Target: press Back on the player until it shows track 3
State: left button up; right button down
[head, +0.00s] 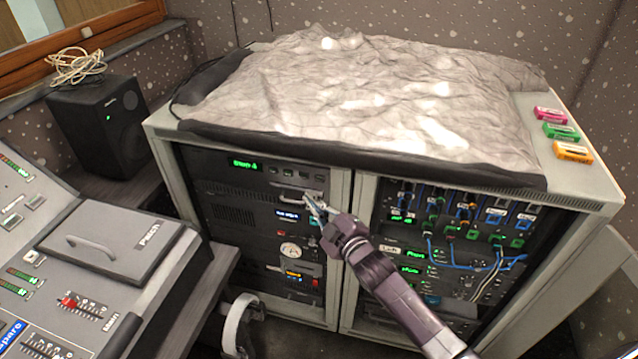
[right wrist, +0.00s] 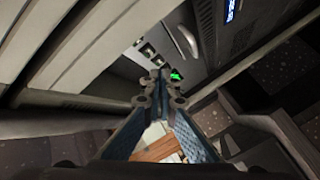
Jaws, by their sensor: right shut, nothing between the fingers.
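The player (head: 258,170) is the top unit in the left bay of the rack. It has a lit green display (head: 244,165), too small to read surely, and a row of small buttons (head: 289,172) to its right. The right wrist view shows a row of buttons (right wrist: 149,50) and a green display (right wrist: 176,75) just beyond the fingertips. Button labels are unreadable. My right gripper (head: 313,205) is shut and empty, in front of the left bay, lower than the button row in the head view. I cannot tell any contact. My left gripper is not in view.
A crumpled grey cover (head: 350,90) lies on the rack top, with coloured cassette-like pieces (head: 562,131) at right. The right bay holds patch cables (head: 460,258). A mixing desk (head: 50,270) and a black speaker (head: 100,125) stand at left.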

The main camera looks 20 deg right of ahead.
aim_at(319, 179)
jog(key=shift+w+d+b, duration=0.35)
jog(key=shift+w+d, duration=0.3)
jog(key=shift+w, duration=0.3)
jog(key=shift+w+d+b, duration=0.3)
jog(key=shift+w+d, duration=0.35)
jog(key=shift+w, duration=0.3)
jog(key=shift+w+d, duration=0.2)
jog(key=shift+w, duration=0.05)
jog(key=shift+r, duration=0.1)
